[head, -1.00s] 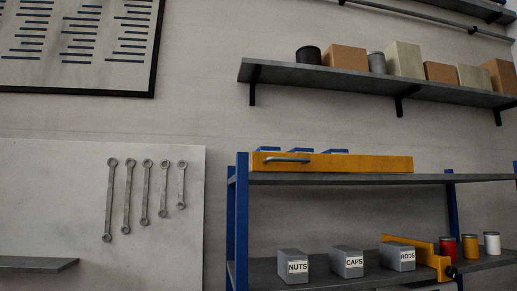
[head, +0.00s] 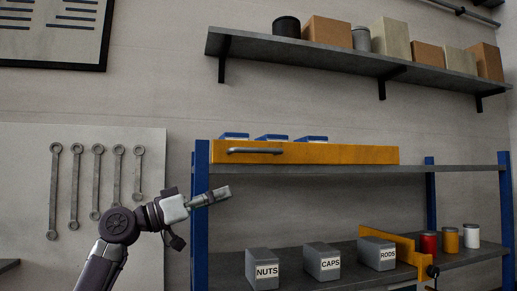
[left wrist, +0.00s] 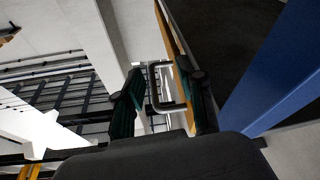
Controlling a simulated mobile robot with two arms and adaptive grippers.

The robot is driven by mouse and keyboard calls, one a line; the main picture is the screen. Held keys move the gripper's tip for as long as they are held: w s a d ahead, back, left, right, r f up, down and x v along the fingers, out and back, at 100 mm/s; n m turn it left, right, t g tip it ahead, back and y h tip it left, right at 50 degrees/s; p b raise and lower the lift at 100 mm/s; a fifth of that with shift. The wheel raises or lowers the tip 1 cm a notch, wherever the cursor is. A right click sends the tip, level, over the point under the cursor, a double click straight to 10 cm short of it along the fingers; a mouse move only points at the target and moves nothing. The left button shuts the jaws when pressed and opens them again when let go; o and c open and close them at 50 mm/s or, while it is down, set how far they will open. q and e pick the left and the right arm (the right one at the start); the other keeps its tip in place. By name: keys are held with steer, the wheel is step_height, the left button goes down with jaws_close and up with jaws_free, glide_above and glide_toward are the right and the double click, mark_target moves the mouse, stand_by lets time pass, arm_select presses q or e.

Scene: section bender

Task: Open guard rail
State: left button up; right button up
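The yellow guard rail (head: 340,154) runs along the front of the upper rack shelf, with a grey bar handle (head: 255,151) at its left end. My left gripper (head: 222,193) is below and left of the handle, in front of the blue left post, apart from the handle in the head view. In the left wrist view my left gripper (left wrist: 160,85) has its two dark fingers spread, with the handle (left wrist: 152,88) showing in the gap beyond them. The yellow rail (left wrist: 178,50) also shows there. My right gripper is in no view.
The blue rack post (head: 200,240) stands close to my left gripper; a blue post (left wrist: 275,75) fills the right of the wrist view. Blue-topped bins (head: 272,137) sit behind the rail. The lower shelf (head: 320,284) holds labelled bins, another yellow rail (head: 388,243) and jars.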

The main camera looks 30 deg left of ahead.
arm_select(q)
steer(key=h, duration=0.1)
glide_toward(259, 151)
steer(key=shift+m+t, duration=0.3)
steer(key=shift+m, duration=0.1)
steer(key=p+x, duration=0.8)
steer(key=x, duration=0.1)
steer(key=shift+w+a, duration=0.1)
steer(key=shift+w, duration=0.1)
steer(key=shift+w+d, duration=0.25)
steer(key=shift+w, duration=0.3)
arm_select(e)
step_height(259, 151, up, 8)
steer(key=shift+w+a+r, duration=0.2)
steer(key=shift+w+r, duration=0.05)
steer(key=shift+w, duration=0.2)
arm_select(q)
jaws_close()
